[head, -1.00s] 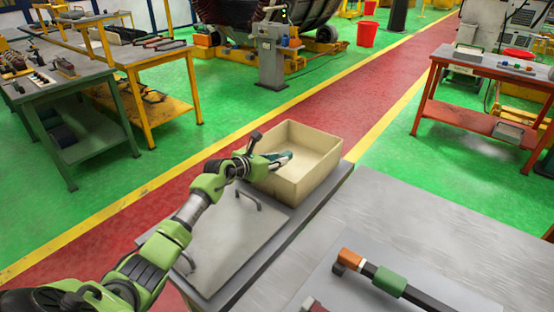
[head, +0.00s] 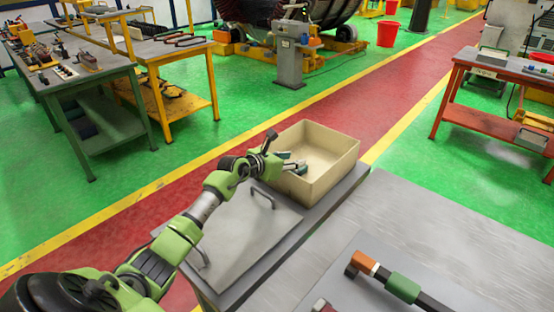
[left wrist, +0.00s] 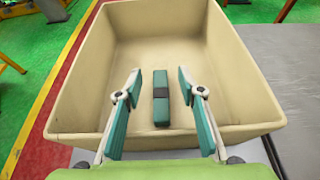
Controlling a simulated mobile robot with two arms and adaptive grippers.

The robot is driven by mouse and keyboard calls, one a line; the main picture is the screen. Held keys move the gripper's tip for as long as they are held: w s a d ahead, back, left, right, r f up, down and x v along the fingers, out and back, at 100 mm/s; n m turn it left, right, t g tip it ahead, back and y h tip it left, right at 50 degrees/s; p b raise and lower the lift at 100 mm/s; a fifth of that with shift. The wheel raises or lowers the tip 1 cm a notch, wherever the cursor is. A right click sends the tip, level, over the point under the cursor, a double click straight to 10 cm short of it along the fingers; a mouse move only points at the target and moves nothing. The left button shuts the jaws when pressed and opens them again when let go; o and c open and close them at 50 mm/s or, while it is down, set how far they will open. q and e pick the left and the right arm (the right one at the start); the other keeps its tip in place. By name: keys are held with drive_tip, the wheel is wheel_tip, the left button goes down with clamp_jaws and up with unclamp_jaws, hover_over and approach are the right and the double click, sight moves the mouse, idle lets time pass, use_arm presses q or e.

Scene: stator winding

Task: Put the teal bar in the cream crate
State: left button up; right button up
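The cream crate (head: 322,182) stands open at the far end of the grey bench, and it fills much of the left wrist view (left wrist: 75,100). The teal bar (left wrist: 161,115), with a dark band around its middle, is inside the crate in the left wrist view, seemingly on its floor. My left gripper (head: 293,163) reaches over the crate's near left side. Its teal-padded fingers (left wrist: 160,112) are spread, one on each side of the bar with a gap to both. In the head view the bar cannot be made out. My right gripper is not in view.
A grey plate with two handles (head: 243,232) lies on the bench left of the crate. A tool with orange and green parts (head: 403,286) lies at the lower right. The bench top (head: 420,215) right of the crate is bare.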

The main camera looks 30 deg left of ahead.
use_arm(q)
drive_tip(key=b+v, duration=0.1)
drive_tip(key=v, duration=1)
drive_tip(key=shift+r, duration=0.3)
drive_tip(key=shift+a, duration=0.1)
